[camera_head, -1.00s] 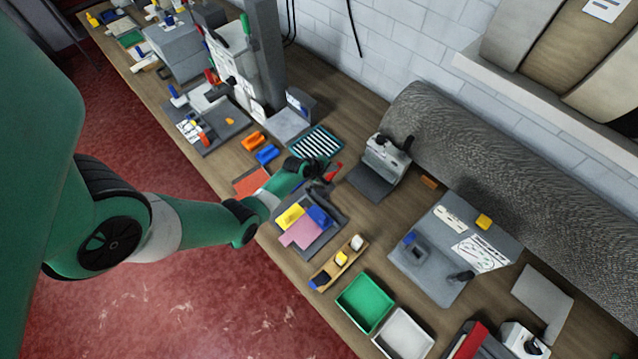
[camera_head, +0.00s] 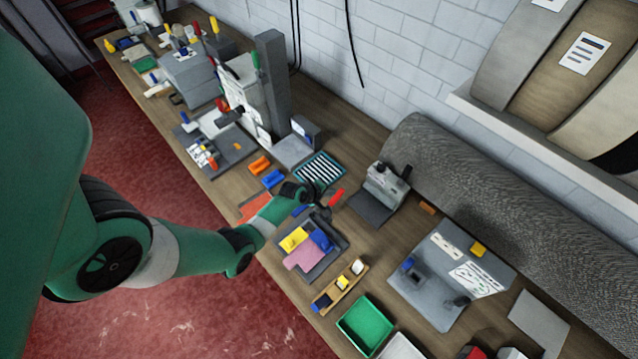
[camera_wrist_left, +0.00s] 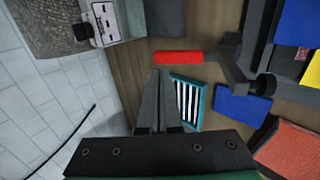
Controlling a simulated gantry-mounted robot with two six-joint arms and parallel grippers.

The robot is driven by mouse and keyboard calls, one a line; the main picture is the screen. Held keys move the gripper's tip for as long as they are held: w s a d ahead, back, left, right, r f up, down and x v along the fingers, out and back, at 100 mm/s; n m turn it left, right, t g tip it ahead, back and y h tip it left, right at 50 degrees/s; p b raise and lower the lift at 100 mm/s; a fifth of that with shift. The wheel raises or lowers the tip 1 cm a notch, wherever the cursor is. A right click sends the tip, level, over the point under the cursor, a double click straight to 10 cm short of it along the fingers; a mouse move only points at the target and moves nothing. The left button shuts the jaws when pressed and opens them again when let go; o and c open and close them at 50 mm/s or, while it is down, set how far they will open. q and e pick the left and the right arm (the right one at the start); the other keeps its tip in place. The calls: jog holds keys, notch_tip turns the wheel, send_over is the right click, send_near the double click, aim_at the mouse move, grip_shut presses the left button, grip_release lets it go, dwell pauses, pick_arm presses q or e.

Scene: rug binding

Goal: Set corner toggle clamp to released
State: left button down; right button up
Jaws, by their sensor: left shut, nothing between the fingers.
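The corner toggle clamp has a red handle (camera_head: 336,197) and a dark body, at the back corner of a grey plate (camera_head: 325,263) that holds yellow, blue and pink pieces. In the left wrist view the red handle (camera_wrist_left: 179,57) lies sideways, joined to the dark clamp arm (camera_wrist_left: 235,62). My left gripper (camera_head: 316,192) is beside the handle, to its left in the head view. In the wrist view its fingers (camera_wrist_left: 160,78) are together and empty, with their tips just short of the handle. I cannot tell whether they touch it. My right gripper is out of view.
A teal striped pad (camera_head: 320,169) lies close behind my left gripper. A grey device (camera_head: 385,183) stands to the right, before the rolled rug (camera_head: 470,170). Blue (camera_head: 273,179) and orange (camera_head: 259,165) pieces lie left. A green tray (camera_head: 365,324) is in front.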

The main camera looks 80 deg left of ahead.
pick_arm(q)
jog(key=w+r+p+v, duration=0.1)
jog(key=v, duration=0.7)
jog(key=shift+a+r+p, duration=0.3)
jog(key=shift+p, duration=0.1)
jog(key=shift+w, duration=0.1)
